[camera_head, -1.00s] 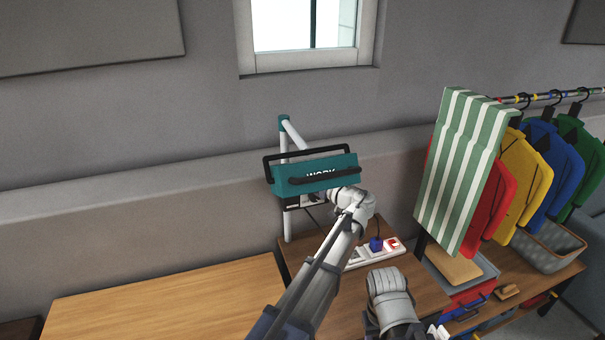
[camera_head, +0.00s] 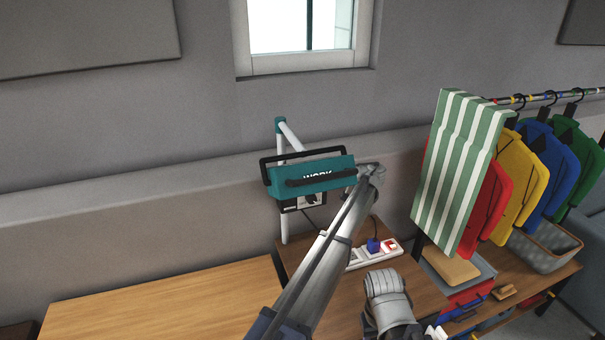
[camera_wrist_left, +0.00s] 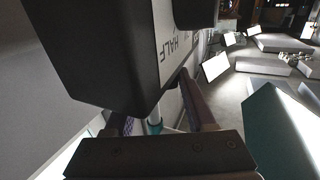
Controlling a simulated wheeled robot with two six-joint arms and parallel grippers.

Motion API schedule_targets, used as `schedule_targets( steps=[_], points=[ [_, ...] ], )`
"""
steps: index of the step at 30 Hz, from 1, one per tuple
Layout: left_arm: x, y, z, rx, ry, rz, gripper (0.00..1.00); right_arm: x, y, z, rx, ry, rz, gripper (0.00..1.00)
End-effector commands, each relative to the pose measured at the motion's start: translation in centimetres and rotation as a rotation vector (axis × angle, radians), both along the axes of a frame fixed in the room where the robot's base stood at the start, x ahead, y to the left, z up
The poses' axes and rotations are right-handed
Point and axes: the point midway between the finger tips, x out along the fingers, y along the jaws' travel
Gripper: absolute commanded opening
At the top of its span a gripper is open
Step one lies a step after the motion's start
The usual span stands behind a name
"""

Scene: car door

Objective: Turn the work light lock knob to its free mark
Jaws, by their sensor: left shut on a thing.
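The teal work light (camera_head: 325,174) with black handles hangs on a white stand (camera_head: 284,215) with a teal joint. A dark box with a pale switch panel (camera_head: 311,199) sits under it. In the left wrist view a dark box (camera_wrist_left: 110,55) with a label reading HALF is close, and a teal surface (camera_wrist_left: 283,130) is at the right. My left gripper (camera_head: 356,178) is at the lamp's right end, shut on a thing. This appears to be the lock knob, which the gripper and wrist hide; its mark cannot be read. Only part of my right arm shows, low in the head view.
A power strip (camera_head: 361,257) with a blue plug (camera_head: 373,245) and a red switch lies on the brown table below the lamp. A striped cloth (camera_head: 460,170) and coloured garments hang on a rail at the right. The wooden top (camera_head: 160,300) at left is clear.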

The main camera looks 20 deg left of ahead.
Motion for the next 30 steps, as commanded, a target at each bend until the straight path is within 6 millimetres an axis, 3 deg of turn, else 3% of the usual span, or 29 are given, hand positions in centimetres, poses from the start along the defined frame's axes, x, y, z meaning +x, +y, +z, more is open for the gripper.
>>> schedule_targets(
  steps=[18,19,27,30],
  points=[
    [0.05,0.09,0.02,0.001,0.000,0.037,0.00,0.00,0.00,0.00,0.000,0.000,0.000,0.50],
    [0.04,0.09,0.02,0.001,0.000,0.037,0.57,0.00,0.00,0.00,0.000,0.000,0.000,0.50],
    [0.05,0.06,0.01,0.001,0.000,0.037,0.86,0.00,0.00,0.00,0.000,0.000,0.000,0.50],
    [0.05,0.05,0.01,0.001,0.000,0.037,0.86,0.00,0.00,0.00,0.000,0.000,0.000,0.50]
  ],
)
